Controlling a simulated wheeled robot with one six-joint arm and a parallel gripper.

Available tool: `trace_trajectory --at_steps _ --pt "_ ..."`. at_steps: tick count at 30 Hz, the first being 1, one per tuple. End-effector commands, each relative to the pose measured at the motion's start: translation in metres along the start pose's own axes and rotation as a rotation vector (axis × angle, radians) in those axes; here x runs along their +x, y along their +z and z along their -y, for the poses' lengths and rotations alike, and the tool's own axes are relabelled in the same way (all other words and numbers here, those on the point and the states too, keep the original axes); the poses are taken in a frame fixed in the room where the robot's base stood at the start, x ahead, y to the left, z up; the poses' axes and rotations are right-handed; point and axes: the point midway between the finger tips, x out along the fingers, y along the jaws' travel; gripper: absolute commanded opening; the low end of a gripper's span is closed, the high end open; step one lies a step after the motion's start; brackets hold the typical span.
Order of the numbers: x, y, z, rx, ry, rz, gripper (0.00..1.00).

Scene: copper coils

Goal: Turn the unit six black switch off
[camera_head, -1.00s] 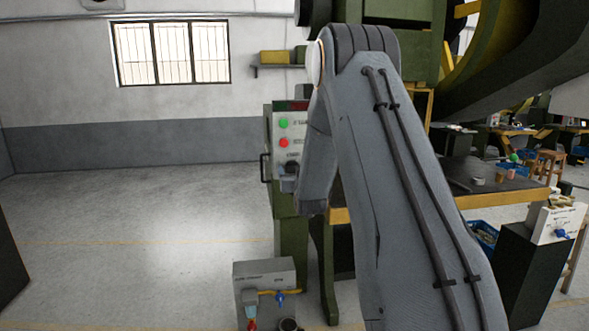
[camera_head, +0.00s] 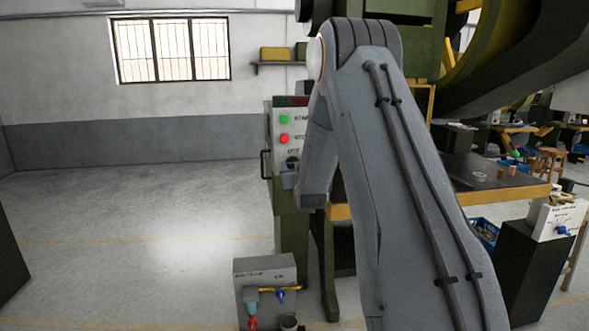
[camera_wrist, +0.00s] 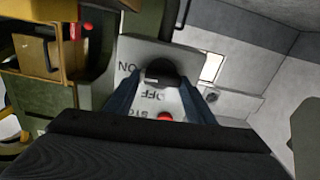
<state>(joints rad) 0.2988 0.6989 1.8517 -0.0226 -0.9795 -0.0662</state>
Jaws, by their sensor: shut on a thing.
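The black switch (camera_wrist: 160,73) is a round knob on a pale control panel (camera_wrist: 130,55), with "ON" and "OFF" lettering beside it in the wrist view. My gripper (camera_wrist: 160,88) has its two blue-grey fingers on either side of the knob and is shut on it. In the head view the panel (camera_head: 274,135) stands upright on a green machine, and the switch (camera_head: 292,161) sits low on it, partly hidden by my gripper (camera_head: 289,178). The knob's exact setting is hard to tell. No unit number is readable.
A green button (camera_head: 284,119) and a red button (camera_head: 284,139) sit above the switch. A grey box with valves (camera_head: 264,270) stands below the panel. A worktable (camera_head: 490,190) is at the right. The floor at left is clear.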

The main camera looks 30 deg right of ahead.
Motion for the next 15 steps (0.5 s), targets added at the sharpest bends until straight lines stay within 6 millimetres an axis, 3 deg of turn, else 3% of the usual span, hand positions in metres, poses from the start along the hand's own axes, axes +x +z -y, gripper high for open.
trace_trajectory --at_steps 15 --pt "0.0012 0.0012 0.0028 -0.439 0.0 -0.004 0.27"
